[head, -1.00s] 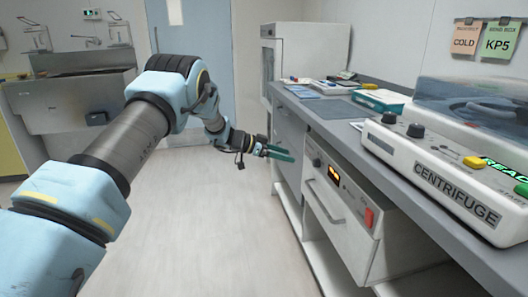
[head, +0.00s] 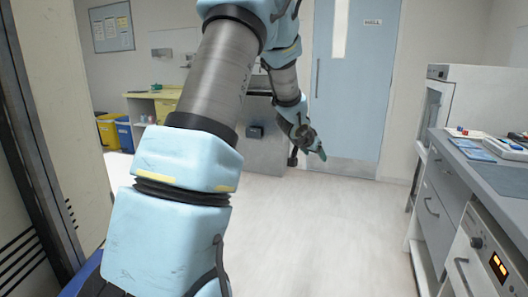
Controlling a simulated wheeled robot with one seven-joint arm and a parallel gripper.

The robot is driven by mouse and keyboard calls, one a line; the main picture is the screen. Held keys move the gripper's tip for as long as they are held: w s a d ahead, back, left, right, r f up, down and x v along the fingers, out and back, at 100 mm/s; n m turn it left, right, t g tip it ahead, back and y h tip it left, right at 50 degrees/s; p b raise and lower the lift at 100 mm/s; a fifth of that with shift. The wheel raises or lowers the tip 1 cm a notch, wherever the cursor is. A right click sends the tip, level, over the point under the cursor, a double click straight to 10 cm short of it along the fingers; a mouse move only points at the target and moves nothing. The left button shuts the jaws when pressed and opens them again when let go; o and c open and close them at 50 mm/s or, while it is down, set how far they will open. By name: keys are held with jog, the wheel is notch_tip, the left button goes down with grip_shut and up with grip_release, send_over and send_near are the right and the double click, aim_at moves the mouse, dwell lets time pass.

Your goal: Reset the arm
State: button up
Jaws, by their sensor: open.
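My arm rises through the middle of the head view, bent at the elbow near the top edge, with the forearm hanging down behind it. My gripper (head: 318,151) is at the forearm's end, over open floor in front of the blue door. Its teal fingers look small and partly edge-on, with nothing visible between them. The gripper touches nothing that I can see.
The grey counter (head: 505,180) with drawers runs along the right, beside a white cabinet (head: 480,95). The blue door (head: 355,90) is at the back. A yellow bin (head: 110,130) and a blue bin (head: 125,136) stand back left. The floor (head: 320,240) between is clear.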

jog(key=s+a+r+n+g+y+p, duration=0.1)
jog(key=s+a+n+y, duration=0.15)
jog(key=a, duration=0.35)
jog(key=s+a+n+y, duration=0.1)
jog(key=s+a, duration=0.3)
jog(key=a, duration=0.2)
jog(key=s+a+n+g+p, duration=0.1)
jog(key=s+a+g, duration=0.1)
jog(key=s, duration=0.5)
jog(key=s+a+n+g+y, duration=0.1)
jog(key=s+a+g, duration=0.1)
jog(key=s+a, duration=0.3)
jog(key=s+a+n+g+p, duration=0.1)
jog(key=s+a, duration=0.3)
jog(key=s, duration=0.7)
jog(key=shift+s+a+n+g+y+p, duration=0.15)
jog(key=shift+s+n+g+y+p, duration=0.15)
jog(key=shift+g, duration=0.2)
jog(key=shift+w, duration=0.1)
